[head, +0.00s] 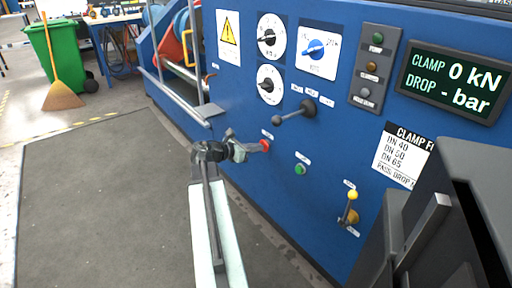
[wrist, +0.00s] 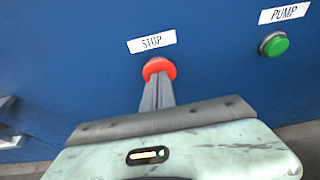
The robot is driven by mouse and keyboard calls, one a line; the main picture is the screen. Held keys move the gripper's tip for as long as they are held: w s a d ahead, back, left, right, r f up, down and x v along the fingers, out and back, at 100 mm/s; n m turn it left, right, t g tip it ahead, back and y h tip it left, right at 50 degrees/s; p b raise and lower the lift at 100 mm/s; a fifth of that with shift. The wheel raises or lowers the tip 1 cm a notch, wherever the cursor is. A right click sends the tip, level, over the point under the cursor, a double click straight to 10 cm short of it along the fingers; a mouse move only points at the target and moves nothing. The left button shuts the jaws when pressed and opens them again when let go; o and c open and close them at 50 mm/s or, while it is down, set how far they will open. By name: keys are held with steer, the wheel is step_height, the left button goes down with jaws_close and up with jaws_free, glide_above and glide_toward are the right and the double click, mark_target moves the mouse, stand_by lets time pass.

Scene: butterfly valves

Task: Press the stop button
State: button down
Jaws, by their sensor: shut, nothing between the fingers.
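In the wrist view the red button (wrist: 158,66) sits under a white STOP label (wrist: 152,41). My gripper (head: 256,147) is shut and empty, and its tips point at the red button. In the wrist view the fingertips (wrist: 158,80) overlap the lower part of the button. I cannot tell whether they touch it or how far the button is pushed in.
A green button (head: 300,169) labelled PUMP in the wrist view is to the right. A black-knobbed lever (head: 292,112) sticks out above the stop button. A metal rail (head: 178,97) is to the left. The floor mat (head: 95,200) is clear.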

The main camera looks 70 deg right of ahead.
steer(key=shift+s+d+r, duration=0.15)
steer(key=shift+s+d, duration=0.15)
steer(key=shift+d, duration=0.1)
steer(key=f+p+v, duration=0.1)
steer(key=p+v, duration=0.2)
steer(key=v, duration=1.1)
steer(key=shift+w+a+f, duration=0.35)
steer(key=shift+w+a, duration=0.05)
steer(key=shift+w, duration=0.05)
